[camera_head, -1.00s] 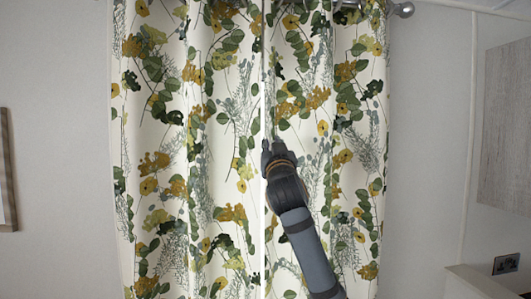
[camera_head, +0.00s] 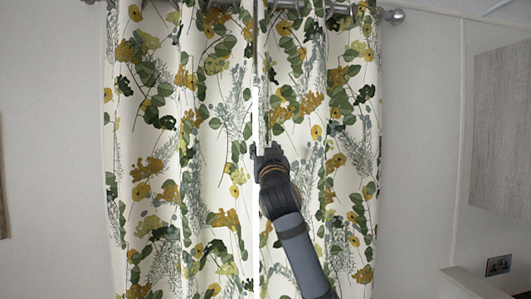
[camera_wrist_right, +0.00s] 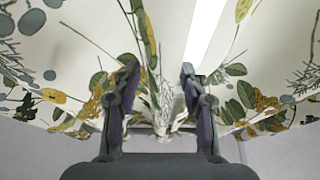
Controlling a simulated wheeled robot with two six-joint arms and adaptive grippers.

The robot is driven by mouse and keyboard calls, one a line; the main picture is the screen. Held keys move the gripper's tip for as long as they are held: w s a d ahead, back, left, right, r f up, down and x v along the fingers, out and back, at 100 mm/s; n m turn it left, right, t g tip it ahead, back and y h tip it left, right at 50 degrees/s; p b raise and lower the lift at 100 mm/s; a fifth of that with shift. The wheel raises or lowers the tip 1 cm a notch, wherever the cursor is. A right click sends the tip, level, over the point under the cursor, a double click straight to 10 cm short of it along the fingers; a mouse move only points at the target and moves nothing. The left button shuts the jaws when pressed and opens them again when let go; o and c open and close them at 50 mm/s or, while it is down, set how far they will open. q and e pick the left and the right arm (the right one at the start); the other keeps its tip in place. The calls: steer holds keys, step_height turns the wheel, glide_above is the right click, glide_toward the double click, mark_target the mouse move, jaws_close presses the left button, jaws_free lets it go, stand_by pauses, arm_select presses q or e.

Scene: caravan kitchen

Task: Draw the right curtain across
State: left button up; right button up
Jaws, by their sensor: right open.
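The right curtain (camera_head: 345,110), cream with green and yellow leaves, hangs in folds from the rod. The left curtain (camera_head: 150,130) has the same pattern. Their inner edges almost meet, with a thin bright strip between them. My right gripper (camera_head: 265,148) is at this strip, at the inner edge of the right curtain. In the right wrist view its fingers (camera_wrist_right: 158,85) stand apart, with patterned cloth showing between and beyond them. I cannot tell whether they touch the cloth. The bright strip runs above the right finger there. My left gripper is not in view.
A metal curtain rod (camera_head: 393,15) with a round end runs along the top. A wooden cabinet (camera_head: 500,130) hangs at the right, above a socket (camera_head: 498,265) and a pale ledge (camera_head: 470,283). The wall between curtain and cabinet is clear.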

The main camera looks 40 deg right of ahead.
steer(key=v, duration=1.2)
